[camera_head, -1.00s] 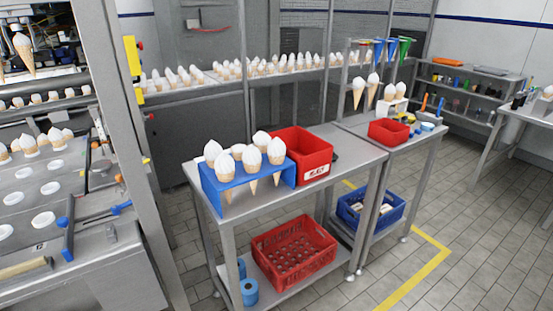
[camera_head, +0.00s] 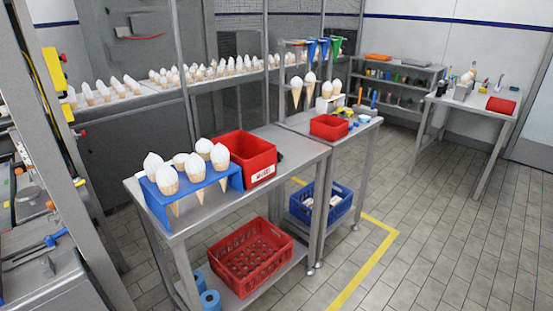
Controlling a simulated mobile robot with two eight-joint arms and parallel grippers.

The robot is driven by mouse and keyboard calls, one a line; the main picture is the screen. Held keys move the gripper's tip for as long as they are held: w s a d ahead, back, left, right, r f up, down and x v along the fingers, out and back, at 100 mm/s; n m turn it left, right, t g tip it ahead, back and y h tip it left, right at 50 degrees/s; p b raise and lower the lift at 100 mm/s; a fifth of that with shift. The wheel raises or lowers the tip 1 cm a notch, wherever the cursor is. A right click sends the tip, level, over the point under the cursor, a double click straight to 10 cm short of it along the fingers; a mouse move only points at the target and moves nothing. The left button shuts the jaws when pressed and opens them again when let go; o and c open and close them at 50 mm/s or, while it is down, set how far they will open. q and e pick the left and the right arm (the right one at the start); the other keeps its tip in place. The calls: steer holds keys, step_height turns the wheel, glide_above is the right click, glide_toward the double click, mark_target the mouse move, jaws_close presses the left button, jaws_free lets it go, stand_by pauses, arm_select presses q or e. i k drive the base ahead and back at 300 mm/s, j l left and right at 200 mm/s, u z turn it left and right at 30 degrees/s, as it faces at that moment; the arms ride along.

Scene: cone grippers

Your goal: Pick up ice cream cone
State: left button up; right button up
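Several ice cream cones with white tops stand in a blue rack (camera_head: 158,207) on a steel table (camera_head: 225,208), left of the middle of the head view. The front cone (camera_head: 167,180) sits at the rack's near side, and another cone (camera_head: 220,157) stands at its right end. Many cones (camera_head: 200,72) line a conveyor at the back. Neither of my grippers shows in the head view.
A red bin (camera_head: 247,158) stands right of the blue rack. A red crate (camera_head: 245,262) and blue rolls (camera_head: 209,299) are on the lower shelf. A blue crate (camera_head: 320,203) lies under the farther table. Tiled floor (camera_head: 440,240) is open at the right.

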mark_target(219, 154)
steer(key=u, duration=0.8)
steer(key=i+l+u, duration=0.2)
steer(key=u, duration=0.15)
steer(key=i+l+u, duration=0.15)
steer(key=l+u, duration=0.2)
steer(key=i+l+u, duration=0.1)
steer(key=l+u, duration=0.25)
